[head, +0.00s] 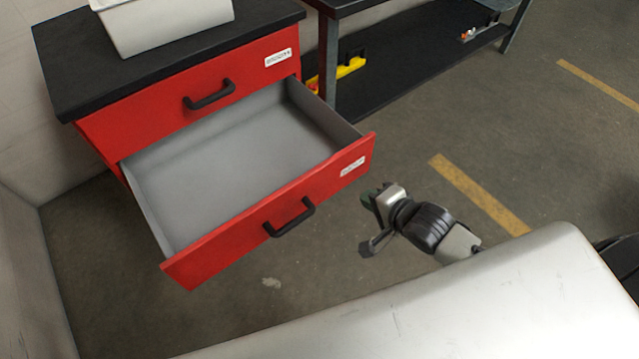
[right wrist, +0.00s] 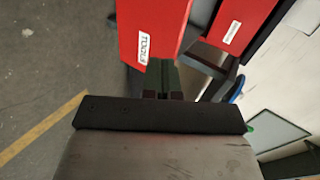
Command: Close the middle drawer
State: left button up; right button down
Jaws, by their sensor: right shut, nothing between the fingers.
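The middle drawer (head: 268,222) is red with a grey inside, and it is pulled far out of the red cabinet (head: 180,100). It looks empty. Its black handle (head: 289,217) is on the front, with a white label to the right. My right gripper (head: 370,199) is shut and empty, just right of the drawer front's right end and apart from it in the head view. In the right wrist view, the gripper fingertips (right wrist: 162,93) show below the labelled end of the red drawer front (right wrist: 150,30). My left gripper is not in view.
The shut top drawer (head: 160,102) has its own black handle. A white bin (head: 165,22) stands on the cabinet's black top. A dark shelf bench (head: 400,85) with a yellow tool (head: 350,67) is behind. The floor in front of the drawer is clear.

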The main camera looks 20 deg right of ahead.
jog(key=b, duration=0.2)
send_near(323, 171)
notch_tip(323, 171, down, 3)
jog(key=w, duration=0.2)
jog(key=w+a, duration=0.1)
jog(key=w, duration=0.1)
jog(key=shift+w+a+f+y+b, duration=0.2)
jog(key=shift+w+f+y+b, duration=0.05)
jog(key=shift+f+y+b, duration=0.1)
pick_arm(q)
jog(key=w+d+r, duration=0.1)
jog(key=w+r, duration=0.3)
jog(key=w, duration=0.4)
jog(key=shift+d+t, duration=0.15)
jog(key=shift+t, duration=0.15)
pick_arm(e)
jog(key=shift+w+a, duration=0.2)
jog(key=shift+w, duration=0.3)
